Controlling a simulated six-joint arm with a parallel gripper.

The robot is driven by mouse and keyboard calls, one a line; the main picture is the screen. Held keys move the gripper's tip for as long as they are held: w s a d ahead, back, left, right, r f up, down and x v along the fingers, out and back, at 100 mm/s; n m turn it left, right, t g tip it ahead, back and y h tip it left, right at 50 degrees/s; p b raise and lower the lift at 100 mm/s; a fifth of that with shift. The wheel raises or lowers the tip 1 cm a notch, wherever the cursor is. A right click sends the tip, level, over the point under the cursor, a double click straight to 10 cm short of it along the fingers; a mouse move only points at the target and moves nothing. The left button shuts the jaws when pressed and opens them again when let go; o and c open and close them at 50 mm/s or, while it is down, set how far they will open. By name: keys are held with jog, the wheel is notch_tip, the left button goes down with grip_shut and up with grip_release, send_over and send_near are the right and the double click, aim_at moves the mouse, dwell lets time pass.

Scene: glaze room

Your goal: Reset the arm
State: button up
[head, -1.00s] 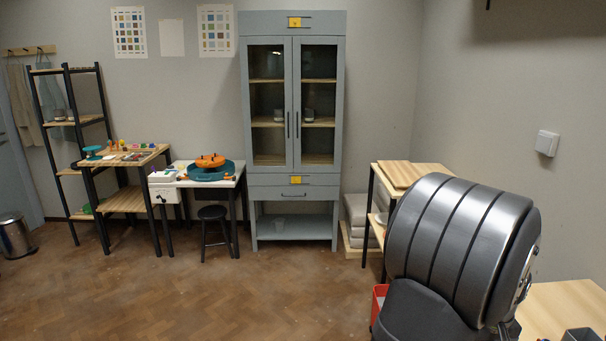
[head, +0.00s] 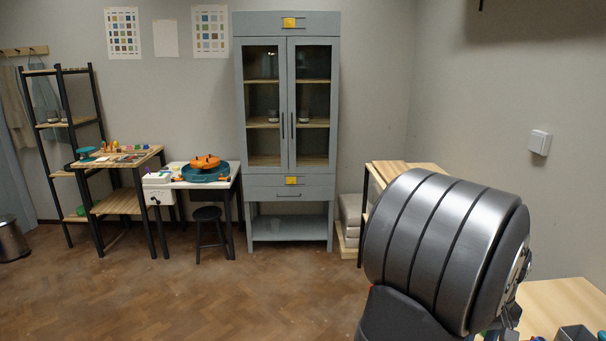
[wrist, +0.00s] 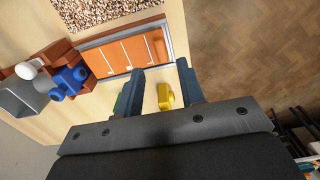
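My gripper (wrist: 160,70) is in the wrist view. Its two blue-grey fingers stand apart with nothing held between them. Beyond the gap, a small yellow object (wrist: 165,97) lies on a pale wooden table top (wrist: 205,55). Part of a green object shows at the left finger, mostly hidden by it. In the head view my large grey arm link fills the lower right and hides most of my gripper.
Near the fingers are an orange panelled tray (wrist: 125,52), a blue object (wrist: 68,82) and a grey box (wrist: 22,95). A cabinet (head: 287,182), a black stool (head: 208,215) and a shelf rack (head: 62,122) stand farther off. The floor (head: 230,295) between is clear.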

notch_tip(320, 180, down, 7)
jog(key=shift+f, duration=0.15)
notch_tip(320, 180, up, 5)
jog(key=shift+s+f, duration=0.1)
jog(key=shift+f, duration=0.05)
jog(key=s+d+r, duration=0.2)
jog(key=s+r, duration=0.5)
jog(key=s, duration=0.5)
jog(key=s+a+f, duration=0.2)
jog(key=s, duration=0.7)
jog(key=w+f, duration=0.2)
jog(key=w, duration=0.2)
jog(key=w+f, duration=0.3)
jog(key=w, duration=0.1)
jog(key=w+f, duration=0.2)
jog(key=w, duration=0.2)
jog(key=shift+w+a+f, duration=0.25)
jog(key=shift+a+f, duration=0.05)
jog(key=shift+f, duration=0.1)
jog(key=shift+s+f, duration=0.2)
jog(key=shift+f, duration=1.4)
